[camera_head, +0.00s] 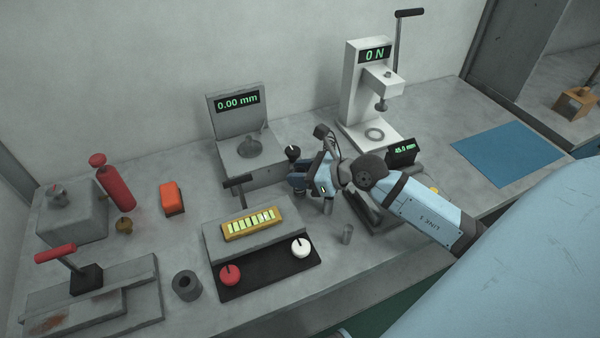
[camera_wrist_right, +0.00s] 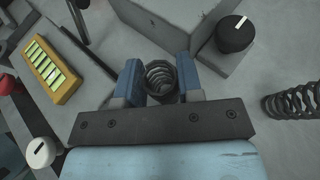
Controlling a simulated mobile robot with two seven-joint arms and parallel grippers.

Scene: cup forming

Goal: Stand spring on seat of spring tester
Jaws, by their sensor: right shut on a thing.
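The spring tester (camera_head: 352,98) is a white press at the back right, with a "0 N" display, a lever at its top and a ram above its base. Its round seat (camera_head: 375,134) is a ring on the base and looks empty. My right gripper (camera_head: 299,180) is left of the tester, near the middle of the table. The head view does not show this spring clearly. My left gripper is not in view.
Another coil spring (camera_wrist_right: 291,101) lies at the right of the wrist view. A gauge reading "0.00 mm" (camera_head: 238,102) and a black knob (camera_head: 293,152) stand behind my gripper. A yellow block (camera_head: 249,224) is left of it. A blue mat (camera_head: 508,155) lies clear at right.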

